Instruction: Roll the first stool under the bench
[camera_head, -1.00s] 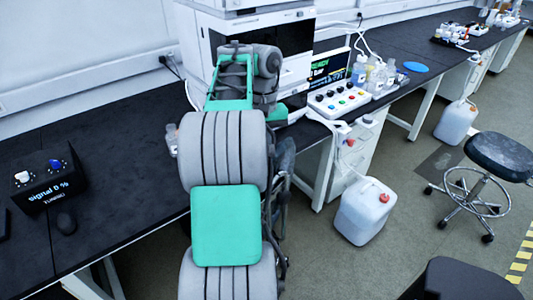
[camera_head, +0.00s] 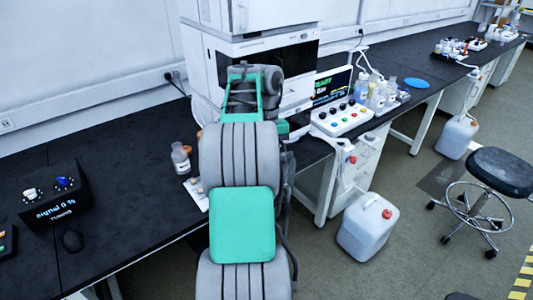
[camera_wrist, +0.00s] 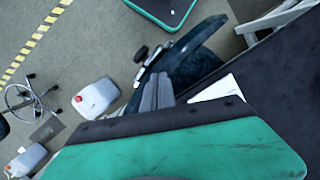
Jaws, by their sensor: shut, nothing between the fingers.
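A stool (camera_head: 502,172) with a round black seat and a chrome wheeled base stands in the aisle at the right of the head view. Its base also shows at the left of the wrist view (camera_wrist: 27,97). A second dark, rounded shape (camera_wrist: 200,62), apparently a nearer stool's seat with castors beside it, lies close to my gripper. Only its edge shows at the bottom of the head view (camera_head: 460,296). My gripper (camera_wrist: 156,86) is shut and empty, over or against this seat; contact cannot be told. The long black bench (camera_head: 110,150) runs along the wall.
A white jug (camera_head: 368,228) stands on the floor by the bench legs, with another jug (camera_head: 457,136) farther back. A white cabinet (camera_head: 355,165) fills part of the under-bench space. Yellow-black floor tape (camera_head: 522,278) marks the right. Instruments and bottles stand on the bench.

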